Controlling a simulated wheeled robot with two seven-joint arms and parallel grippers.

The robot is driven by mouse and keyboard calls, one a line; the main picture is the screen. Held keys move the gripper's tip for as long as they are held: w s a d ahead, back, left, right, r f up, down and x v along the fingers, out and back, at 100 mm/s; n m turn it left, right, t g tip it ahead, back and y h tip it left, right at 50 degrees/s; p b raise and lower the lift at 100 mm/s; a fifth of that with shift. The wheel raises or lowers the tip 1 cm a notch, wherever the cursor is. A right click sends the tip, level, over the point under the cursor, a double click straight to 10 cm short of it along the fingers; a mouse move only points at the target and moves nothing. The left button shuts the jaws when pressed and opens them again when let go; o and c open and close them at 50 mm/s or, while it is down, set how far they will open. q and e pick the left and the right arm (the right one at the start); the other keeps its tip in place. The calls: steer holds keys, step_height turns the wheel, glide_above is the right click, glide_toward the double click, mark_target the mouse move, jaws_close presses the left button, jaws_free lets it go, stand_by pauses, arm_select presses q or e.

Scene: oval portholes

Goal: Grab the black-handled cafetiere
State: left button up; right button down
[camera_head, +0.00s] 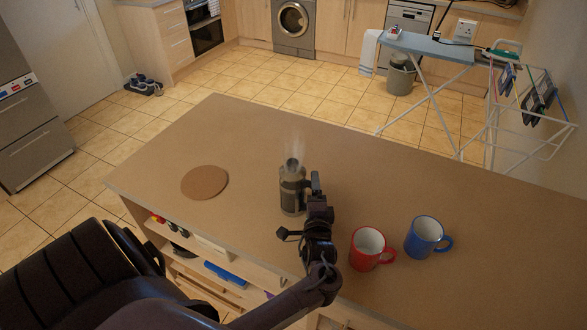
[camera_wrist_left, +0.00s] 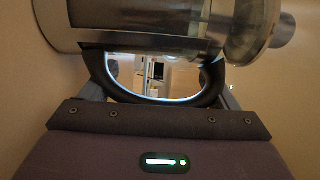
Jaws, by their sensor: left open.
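The cafetiere (camera_head: 291,190) stands upright on the brown worktop (camera_head: 400,175), with faint vapour above it. Its black handle faces right, towards my left gripper (camera_head: 316,190), which is at the handle's side. In the left wrist view the cafetiere's metal and glass body (camera_wrist_left: 150,30) lies across the top. Its black handle (camera_wrist_left: 150,97) loops down in front of my open left gripper (camera_wrist_left: 163,90), with a grey finger showing at each side of the loop. I cannot tell whether a finger touches the handle. My right gripper is not in view.
A red mug (camera_head: 368,250) and a blue mug (camera_head: 425,236) stand right of my left arm. A round cork mat (camera_head: 204,182) lies left of the cafetiere. Open shelves (camera_head: 205,262) are below the worktop's front edge. The worktop behind the cafetiere is clear.

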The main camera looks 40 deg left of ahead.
arm_select(q)
steer(key=shift+s, duration=0.1)
steer(key=shift+c, duration=1.1)
steer(key=c, duration=1.4)
steer(key=shift+r, duration=0.1)
steer(key=shift+c, duration=0.5)
steer(key=shift+r, duration=0.1)
